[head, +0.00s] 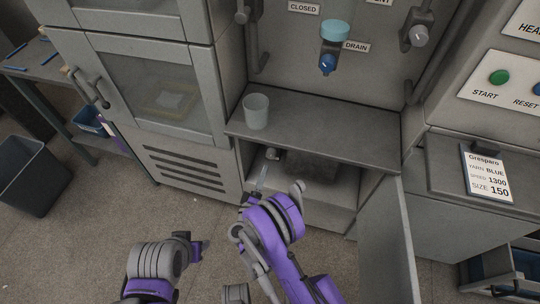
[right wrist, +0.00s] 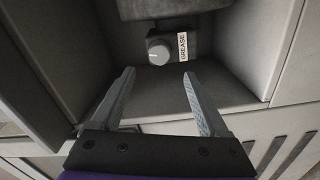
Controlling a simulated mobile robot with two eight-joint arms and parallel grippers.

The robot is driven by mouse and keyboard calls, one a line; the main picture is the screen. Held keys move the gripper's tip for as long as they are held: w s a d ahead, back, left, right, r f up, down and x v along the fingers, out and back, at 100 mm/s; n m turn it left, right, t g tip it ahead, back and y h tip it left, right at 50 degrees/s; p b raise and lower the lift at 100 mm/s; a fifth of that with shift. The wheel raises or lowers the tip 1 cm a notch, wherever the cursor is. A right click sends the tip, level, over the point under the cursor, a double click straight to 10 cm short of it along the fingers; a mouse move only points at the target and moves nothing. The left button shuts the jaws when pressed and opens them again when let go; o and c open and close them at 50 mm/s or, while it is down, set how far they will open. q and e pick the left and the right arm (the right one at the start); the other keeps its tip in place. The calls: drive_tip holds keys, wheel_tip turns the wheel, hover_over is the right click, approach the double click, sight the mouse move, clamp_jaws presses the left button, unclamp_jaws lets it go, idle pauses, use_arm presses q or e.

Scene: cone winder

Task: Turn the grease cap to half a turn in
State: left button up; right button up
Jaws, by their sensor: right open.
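The grease cap (right wrist: 158,50) is a round grey knob with a pale mark on its face, beside a white GREASE label (right wrist: 183,47). It sits under a dark block inside the open lower compartment. In the head view the cap (head: 272,154) is small, below the shelf. My right gripper (right wrist: 159,74) is open and empty, its two fingers pointing toward the cap, which appears between and beyond the tips with a gap. In the head view this gripper (head: 261,180) is partly hidden by my arm.
The compartment's side walls and floor surround the cap. A shelf (head: 330,125) with a pale cup (head: 256,111) lies above it. An open door panel (head: 385,245) stands at the right. A dark bin (head: 30,175) stands far left.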

sight(269, 156)
use_arm(q)
drive_tip(key=shift+r, duration=0.7)
use_arm(e)
drive_tip(key=x, duration=0.9)
drive_tip(key=shift+s, duration=0.1)
clamp_jaws()
drive_tip(key=shift+f+m+b, duration=0.2)
drive_tip(key=shift+m+b, duration=0.3)
drive_tip(key=shift+b, duration=0.15)
drive_tip(key=shift+r, duration=0.1)
use_arm(q)
wheel_tip(269, 156, down, 2)
drive_tip(key=shift+f, duration=0.1)
use_arm(e)
drive_tip(key=shift+r, duration=0.1)
